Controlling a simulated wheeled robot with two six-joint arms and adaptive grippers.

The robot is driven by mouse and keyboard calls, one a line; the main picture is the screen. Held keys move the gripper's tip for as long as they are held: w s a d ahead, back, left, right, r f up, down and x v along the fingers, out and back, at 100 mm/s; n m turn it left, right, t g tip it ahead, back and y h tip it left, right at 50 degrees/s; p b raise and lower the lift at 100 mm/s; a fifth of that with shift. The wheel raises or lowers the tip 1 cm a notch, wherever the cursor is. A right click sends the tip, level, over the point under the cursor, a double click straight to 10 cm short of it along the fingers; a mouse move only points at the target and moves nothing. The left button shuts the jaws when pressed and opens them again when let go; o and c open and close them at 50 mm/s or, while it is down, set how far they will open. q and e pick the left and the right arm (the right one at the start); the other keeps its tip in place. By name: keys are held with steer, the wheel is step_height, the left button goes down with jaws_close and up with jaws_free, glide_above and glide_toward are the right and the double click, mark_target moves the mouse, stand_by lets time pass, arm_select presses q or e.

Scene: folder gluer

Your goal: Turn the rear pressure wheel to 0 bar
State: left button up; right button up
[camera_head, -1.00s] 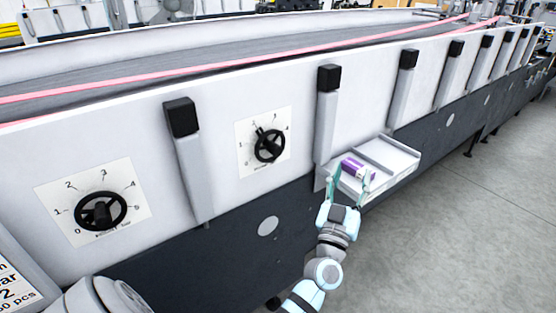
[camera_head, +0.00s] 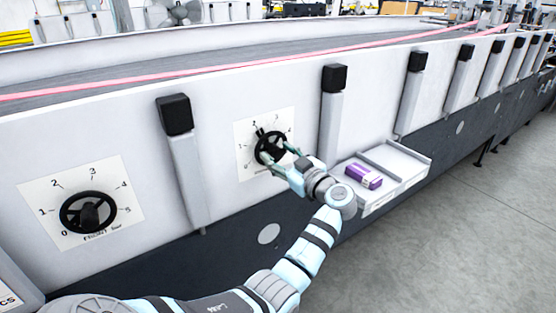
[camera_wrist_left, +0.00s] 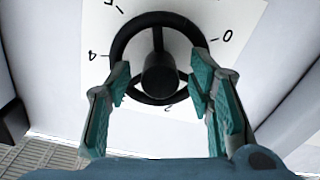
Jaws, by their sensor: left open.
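The rear pressure wheel (camera_head: 270,146) is a black handwheel on a white dial plate in the middle of the machine's side wall. In the head view its pointer stands at about 2. My left gripper (camera_head: 279,156) is right in front of the wheel. In the left wrist view the wheel (camera_wrist_left: 158,58) is upside down, with its hub between the fingertips of my open left gripper (camera_wrist_left: 160,72). The fingers overlap the lower rim in that view; I cannot tell whether they touch it. The dial's 0 shows at right there. My right gripper is not in view.
A second black wheel marked FRONT (camera_head: 88,213) is at left. A purple box (camera_head: 362,176) lies on a white tray (camera_head: 412,160) fixed to the machine, right of my left gripper. Black-capped posts (camera_head: 332,115) stick out along the wall. Grey floor at right is free.

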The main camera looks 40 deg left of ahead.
arm_select(q)
steer(key=shift+a, duration=0.25)
steer(key=shift+s+d+r, duration=0.1)
steer(key=shift+d+r, duration=0.05)
steer(key=shift+r, duration=0.05)
jaws_close()
